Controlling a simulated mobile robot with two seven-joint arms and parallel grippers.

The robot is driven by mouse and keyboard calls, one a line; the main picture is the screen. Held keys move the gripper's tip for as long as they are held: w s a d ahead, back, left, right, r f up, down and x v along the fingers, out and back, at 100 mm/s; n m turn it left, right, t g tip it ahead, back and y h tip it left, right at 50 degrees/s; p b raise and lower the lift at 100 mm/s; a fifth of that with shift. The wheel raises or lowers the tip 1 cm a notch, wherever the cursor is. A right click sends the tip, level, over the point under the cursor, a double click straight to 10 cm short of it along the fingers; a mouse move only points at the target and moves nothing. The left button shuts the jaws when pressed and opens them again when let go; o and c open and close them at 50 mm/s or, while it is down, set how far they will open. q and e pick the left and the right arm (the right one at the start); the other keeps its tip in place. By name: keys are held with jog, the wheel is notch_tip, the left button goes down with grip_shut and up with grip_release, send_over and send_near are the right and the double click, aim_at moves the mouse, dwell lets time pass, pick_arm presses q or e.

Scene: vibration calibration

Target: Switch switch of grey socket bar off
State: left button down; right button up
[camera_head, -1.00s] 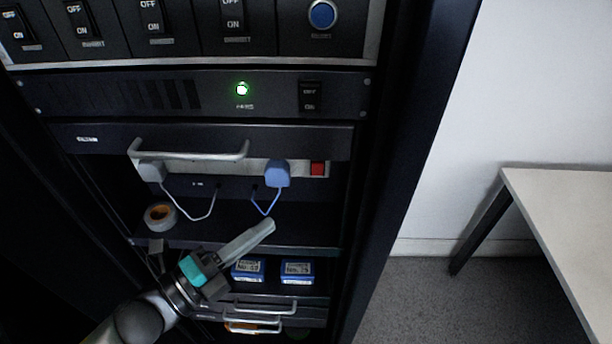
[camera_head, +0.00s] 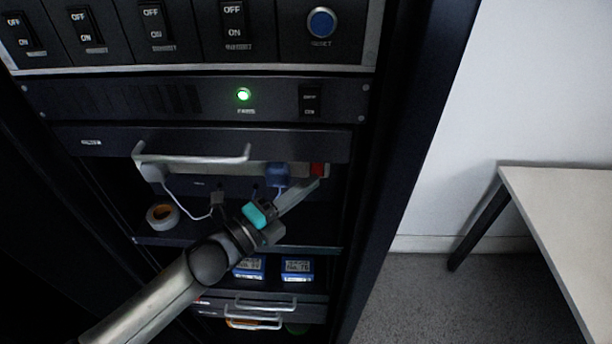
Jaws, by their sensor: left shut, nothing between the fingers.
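The grey socket bar (camera_head: 234,168) lies across the back of an open rack shelf, partly behind a drawer handle. Its red switch (camera_head: 317,169) is at the right end. A blue plug (camera_head: 278,176) sits in the bar left of the switch, and a white plug (camera_head: 153,173) sits at the left end. My left gripper (camera_head: 316,184) is shut and empty, with its fingertips just below the red switch. I cannot tell whether they touch it. The gripper hides part of the blue cord and shelf. My right gripper is not in view.
A roll of tape (camera_head: 162,215) lies on the shelf at left. Two blue boxes (camera_head: 249,267) (camera_head: 297,268) stand on the level below. A metal handle (camera_head: 195,155) juts out before the bar. The rack's right post (camera_head: 392,190) is close, with a table (camera_head: 570,205) beyond.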

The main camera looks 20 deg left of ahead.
pick_arm(q)
jog(key=shift+w+a, duration=0.25)
jog(key=shift+w, duration=0.6)
jog(key=shift+r, duration=0.1)
